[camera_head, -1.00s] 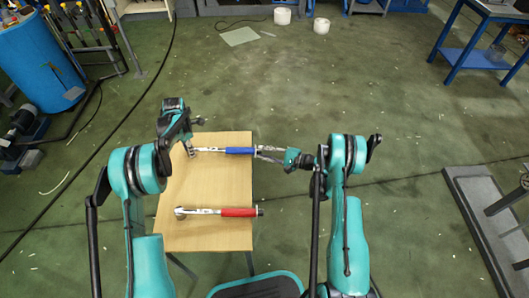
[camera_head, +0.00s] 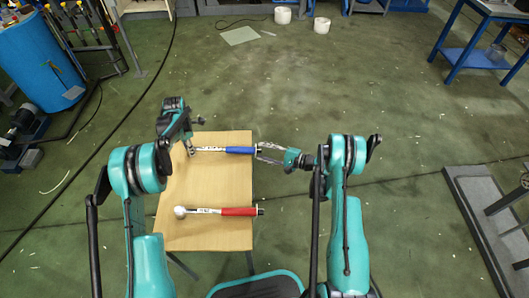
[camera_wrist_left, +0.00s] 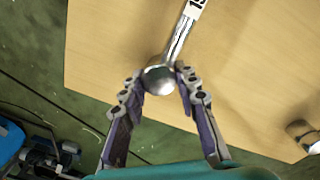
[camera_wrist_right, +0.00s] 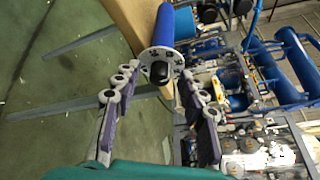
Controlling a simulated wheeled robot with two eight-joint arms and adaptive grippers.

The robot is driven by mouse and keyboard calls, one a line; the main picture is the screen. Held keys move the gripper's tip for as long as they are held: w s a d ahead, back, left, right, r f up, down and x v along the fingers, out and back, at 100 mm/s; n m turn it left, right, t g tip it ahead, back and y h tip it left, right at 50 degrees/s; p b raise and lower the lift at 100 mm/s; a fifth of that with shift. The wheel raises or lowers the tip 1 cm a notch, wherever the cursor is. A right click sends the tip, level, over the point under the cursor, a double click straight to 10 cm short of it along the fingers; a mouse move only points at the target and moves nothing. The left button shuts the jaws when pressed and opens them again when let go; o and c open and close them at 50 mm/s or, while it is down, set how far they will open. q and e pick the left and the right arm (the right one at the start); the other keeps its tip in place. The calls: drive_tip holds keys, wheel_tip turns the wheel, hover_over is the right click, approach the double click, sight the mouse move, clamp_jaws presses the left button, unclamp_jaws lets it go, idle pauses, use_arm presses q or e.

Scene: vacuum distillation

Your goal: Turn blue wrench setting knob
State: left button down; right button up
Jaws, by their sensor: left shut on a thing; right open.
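The blue wrench (camera_head: 240,150) lies across the far part of the wooden table, its blue handle to the right and its metal head to the left. My left gripper (camera_head: 190,150) is at the head end; in the left wrist view its fingers (camera_wrist_left: 158,88) are shut on the round metal head (camera_wrist_left: 159,79). My right gripper (camera_head: 264,152) is at the handle's end. In the right wrist view its fingers (camera_wrist_right: 158,84) are open on either side of the round end knob (camera_wrist_right: 160,66), with the blue handle (camera_wrist_right: 164,24) behind it. Contact there cannot be told.
A red-handled wrench (camera_head: 238,211) lies parallel on the near part of the wooden table (camera_head: 205,235). In the left wrist view part of its head (camera_wrist_left: 300,132) shows at the right. Open green floor lies right of the table; a blue workbench (camera_head: 470,55) stands far right.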

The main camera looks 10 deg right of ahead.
wheel_tip(320, 180, up, 10)
idle(0.5)
drive_tip(key=s+d+f+m+g, duration=0.1)
drive_tip(key=d+f+m+g, duration=0.25)
drive_tip(key=d, duration=0.25)
drive_tip(key=s+d+f+m+g, duration=0.1)
drive_tip(key=d+f+m+g, duration=0.15)
drive_tip(key=d+m, duration=0.2)
drive_tip(key=shift+n+g, duration=0.4)
drive_tip(key=x, duration=1.1)
drive_tip(key=shift+w+r, duration=0.3)
drive_tip(key=shift+r, duration=0.1)
clamp_jaws()
